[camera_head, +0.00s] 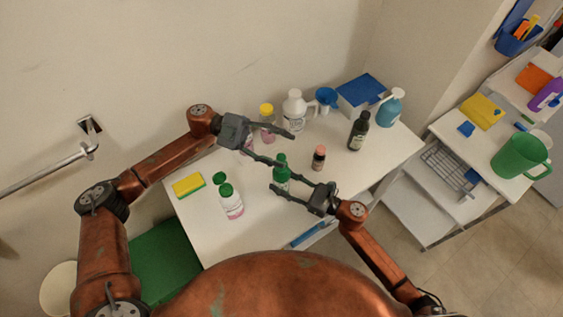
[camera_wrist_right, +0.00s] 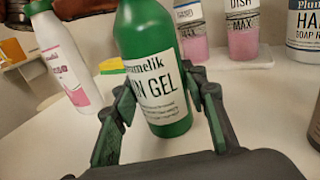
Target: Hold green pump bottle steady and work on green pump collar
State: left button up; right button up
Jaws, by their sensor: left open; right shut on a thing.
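A green bottle (camera_wrist_right: 160,60) with a white label stands upright on the white table (camera_head: 200,243); it also shows in the head view (camera_head: 282,174). My right gripper (camera_wrist_right: 164,98) is shut on its body, one finger on each side; it also shows in the head view (camera_head: 276,175). The green top (camera_head: 281,159) shows small in the head view, and I cannot make out the collar's detail. The top is outside the wrist view. My left gripper (camera_head: 273,145) is open and empty, its fingers above and behind the bottle's top.
A white bottle with a green cap (camera_head: 231,201) and a yellow sponge (camera_head: 187,185) are at the left. Several bottles stand along the back, including a white jug (camera_head: 293,112). A small dark bottle (camera_head: 319,158) is close right of my right gripper.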

pick_arm(q)
jog(key=w+a+f+m+t+h, duration=0.1)
jog(key=a+f+m+t, duration=0.3)
jog(key=m, duration=0.8)
jog(key=a+f+m+t, duration=0.3)
jog(key=f+m, duration=0.4)
jog(key=m, duration=0.4)
jog(key=d, duration=0.7)
jog(key=shift+d+r, duration=0.2)
jog(key=shift+d, duration=0.1)
